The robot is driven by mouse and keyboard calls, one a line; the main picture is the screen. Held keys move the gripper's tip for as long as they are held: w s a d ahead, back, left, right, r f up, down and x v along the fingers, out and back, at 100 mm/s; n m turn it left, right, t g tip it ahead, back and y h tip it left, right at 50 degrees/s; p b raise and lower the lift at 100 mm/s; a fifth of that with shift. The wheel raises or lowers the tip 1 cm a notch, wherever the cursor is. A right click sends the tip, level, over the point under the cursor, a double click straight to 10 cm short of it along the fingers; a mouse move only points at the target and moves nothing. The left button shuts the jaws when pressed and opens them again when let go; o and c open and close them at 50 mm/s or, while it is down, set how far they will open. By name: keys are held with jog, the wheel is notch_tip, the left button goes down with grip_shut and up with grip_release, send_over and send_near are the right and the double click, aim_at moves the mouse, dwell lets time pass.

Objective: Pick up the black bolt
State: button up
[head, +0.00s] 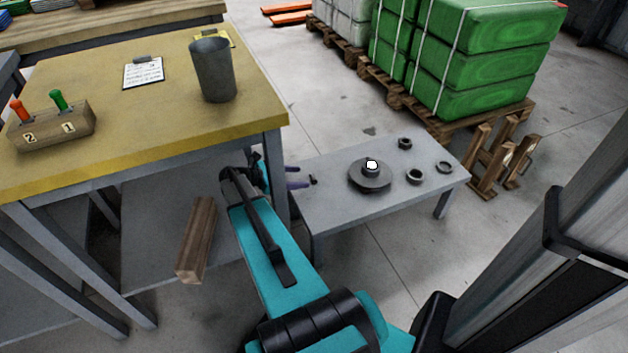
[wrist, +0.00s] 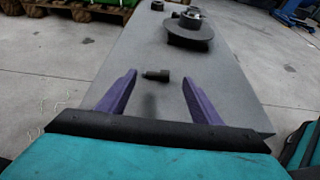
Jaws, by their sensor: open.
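The black bolt (wrist: 156,75) shows in the wrist view, short and dark, with its length across the picture. It is over the grey low table (wrist: 232,92), between and slightly beyond the tips of my open gripper (wrist: 158,74). The two purple fingers stand apart on either side of it, and I see no contact. In the head view the bolt (head: 313,180) is a small dark piece just past the fingertips of my gripper (head: 304,177), at the left end of the low table (head: 335,209). I cannot tell the exact height of the fingers above the tabletop.
A round dark flanged part (head: 370,180) with a white top stands mid-table, with several dark rings or nuts (head: 414,176) to its right. The yellow-topped workbench (head: 150,110) stands close left of my arm. A wooden block (head: 196,240) lies below it. Pallets of green sacks (head: 470,60) stand behind.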

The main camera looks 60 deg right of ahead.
aim_at(312, 178)
jog(key=shift+b+x, duration=1.15)
jog(key=shift+x, duration=1.5)
jog(key=c, duration=1.2)
